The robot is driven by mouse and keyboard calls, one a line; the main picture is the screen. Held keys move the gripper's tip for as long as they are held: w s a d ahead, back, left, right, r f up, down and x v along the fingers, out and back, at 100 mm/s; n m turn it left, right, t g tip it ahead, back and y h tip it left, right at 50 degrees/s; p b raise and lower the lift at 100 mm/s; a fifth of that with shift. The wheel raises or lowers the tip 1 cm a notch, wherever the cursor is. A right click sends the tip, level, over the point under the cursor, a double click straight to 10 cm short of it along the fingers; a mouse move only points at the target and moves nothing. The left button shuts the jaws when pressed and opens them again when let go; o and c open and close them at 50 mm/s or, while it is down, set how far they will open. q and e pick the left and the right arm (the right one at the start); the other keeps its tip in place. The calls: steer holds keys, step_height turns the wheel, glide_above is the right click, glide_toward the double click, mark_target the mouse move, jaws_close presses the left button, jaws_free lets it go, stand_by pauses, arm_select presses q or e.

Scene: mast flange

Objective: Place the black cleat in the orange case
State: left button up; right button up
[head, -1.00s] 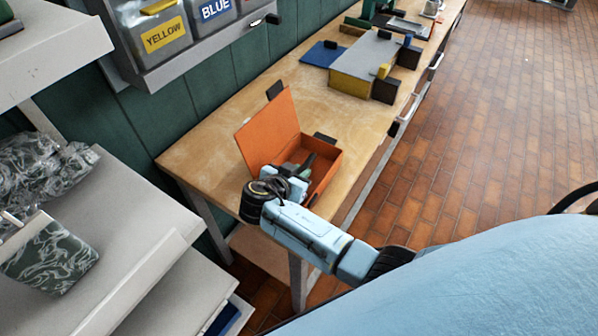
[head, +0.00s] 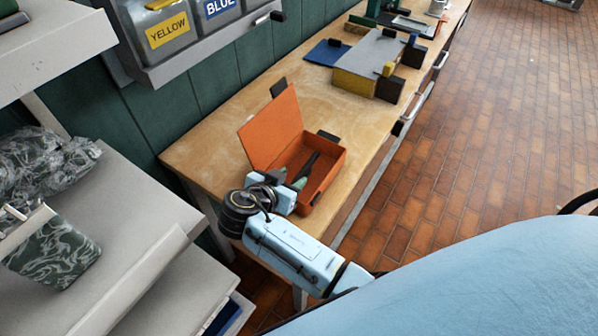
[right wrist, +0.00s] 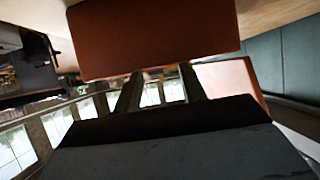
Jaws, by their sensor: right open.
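The orange case (head: 270,131) stands open on the wooden bench in the head view, its lid tilted up. A dark elongated piece, which looks like the black cleat (head: 309,163), lies inside the case; its lower end is near my gripper. My right gripper (head: 288,181) is at the near end of the case, its fingers apart. In the right wrist view the two dark fingers (right wrist: 160,90) show nothing between them, and an orange case wall (right wrist: 155,38) fills the space ahead. My left gripper is not in view.
A grey and yellow block (head: 366,62) with small dark pieces stands farther along the bench (head: 221,135). Labelled bins (head: 168,35) hang on the green wall. Grey shelves (head: 130,200) are at the left. The bench between case and block is clear.

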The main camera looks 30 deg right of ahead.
steer(key=v, duration=0.5)
steer(key=shift+a, duration=0.1)
steer(key=shift+c, duration=0.4)
stand_by(0.8)
